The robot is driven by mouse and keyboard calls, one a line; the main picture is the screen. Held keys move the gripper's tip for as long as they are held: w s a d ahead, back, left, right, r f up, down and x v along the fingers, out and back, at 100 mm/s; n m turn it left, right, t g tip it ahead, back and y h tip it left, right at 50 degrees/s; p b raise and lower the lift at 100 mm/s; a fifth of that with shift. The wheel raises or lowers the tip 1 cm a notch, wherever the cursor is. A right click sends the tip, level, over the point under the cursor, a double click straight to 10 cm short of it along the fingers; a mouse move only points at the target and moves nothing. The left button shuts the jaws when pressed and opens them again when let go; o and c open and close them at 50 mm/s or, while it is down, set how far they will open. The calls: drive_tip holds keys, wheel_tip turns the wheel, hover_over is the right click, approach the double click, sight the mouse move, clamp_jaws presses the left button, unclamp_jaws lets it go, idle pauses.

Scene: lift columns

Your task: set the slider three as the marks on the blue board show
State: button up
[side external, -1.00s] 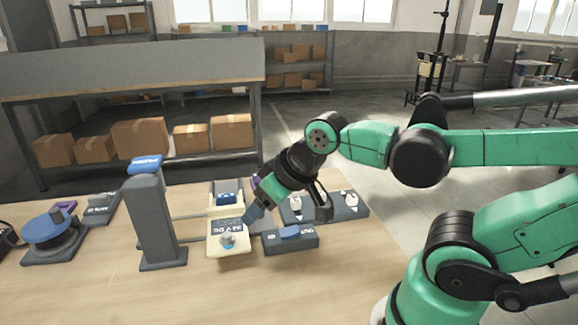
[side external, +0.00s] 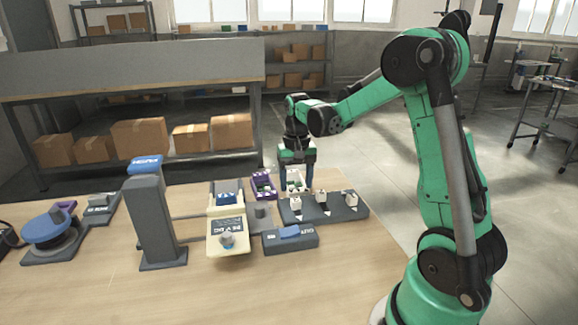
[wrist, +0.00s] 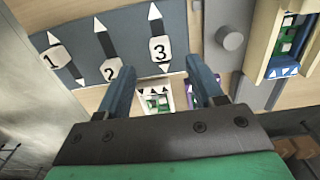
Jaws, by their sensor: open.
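Slider three, a white knob marked 3 (wrist: 159,49), sits near the lower end of its track in the wrist view; it is the leftmost knob (side external: 295,201) in the side external view. Its dark slider board (side external: 337,211) also carries knobs 1 (wrist: 54,57) and 2 (wrist: 111,69). The blue board (wrist: 283,72), with white triangles and green and white squares, stands in a cream holder and shows small in the side external view (side external: 226,198). My gripper (side external: 296,188) points down beyond the slider board, open and empty. In the wrist view its fingertips (wrist: 160,68) appear either side of knob 3; contact cannot be told.
A purple board (side external: 263,186) and a white board (wrist: 155,98) stand near my gripper. The front table is clear.

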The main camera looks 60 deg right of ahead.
sight(296, 199)
drive_tip(key=shift+f, duration=2.25)
drive_tip(key=shift+c, duration=0.2)
clamp_jaws()
